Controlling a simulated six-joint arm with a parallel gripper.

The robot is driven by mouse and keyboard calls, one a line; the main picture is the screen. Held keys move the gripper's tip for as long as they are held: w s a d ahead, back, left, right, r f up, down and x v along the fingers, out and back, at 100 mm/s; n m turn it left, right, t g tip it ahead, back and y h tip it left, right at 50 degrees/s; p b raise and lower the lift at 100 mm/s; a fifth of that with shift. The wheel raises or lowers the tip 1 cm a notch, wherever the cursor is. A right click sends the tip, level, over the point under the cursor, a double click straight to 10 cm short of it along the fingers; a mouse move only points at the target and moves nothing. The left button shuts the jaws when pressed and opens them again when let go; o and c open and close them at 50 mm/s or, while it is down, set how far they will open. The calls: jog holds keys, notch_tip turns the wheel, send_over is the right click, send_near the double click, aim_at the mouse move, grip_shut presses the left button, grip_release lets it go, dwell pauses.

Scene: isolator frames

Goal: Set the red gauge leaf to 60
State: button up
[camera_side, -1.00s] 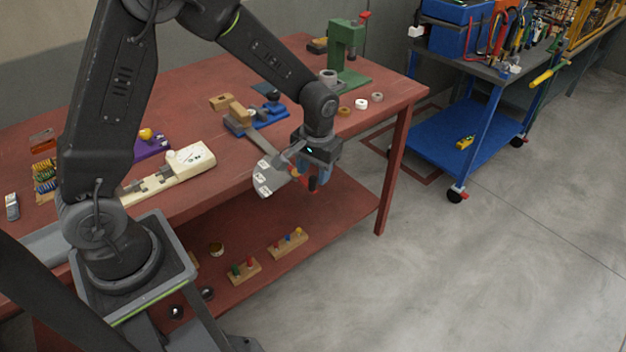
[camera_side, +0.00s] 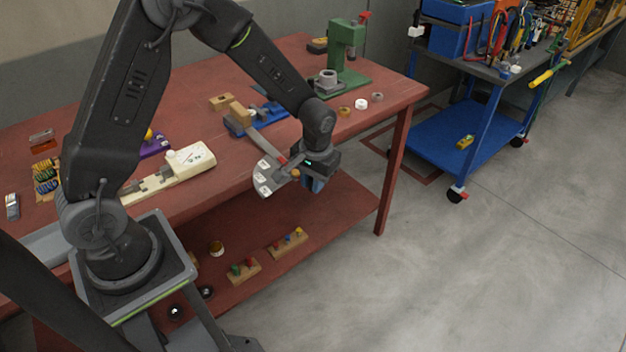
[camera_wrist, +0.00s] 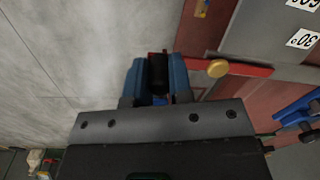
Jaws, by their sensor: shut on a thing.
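My gripper (camera_wrist: 157,82) is shut on the black grip (camera_wrist: 158,70) of the red gauge leaf, between its blue fingers. The red leaf (camera_wrist: 247,69) runs right from the grip in the wrist view, with a round brass knob on it. The grey gauge plate (camera_wrist: 262,30) carries white number labels at upper right, 60 and 30 among them, upside down and partly cut off. In the side view the plate (camera_side: 264,167) overhangs the table's front edge, and a bit of red leaf (camera_side: 282,160) shows beside my gripper (camera_side: 313,184). The exact reading is not legible.
A blue clamp with a wooden block (camera_side: 239,112) stands behind the plate. A green press (camera_side: 345,50) and small rings stand at the back right. The lower shelf (camera_side: 345,205) lies below my gripper.

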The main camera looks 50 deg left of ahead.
grip_shut()
jog(key=shift+w, duration=0.1)
jog(key=shift+w+a+r+n, duration=0.1)
jog(key=shift+w+a+n, duration=0.6)
jog(key=shift+n, duration=1.25)
jog(key=shift+w+a+n, duration=0.35)
jog(key=shift+w+n, duration=0.65)
jog(key=shift+n, duration=1)
jog(key=shift+w+a+r+n, duration=0.1)
jog(key=shift+w+a+n, duration=0.6)
jog(key=shift+n, duration=1.25)
jog(key=shift+w+d, duration=0.15)
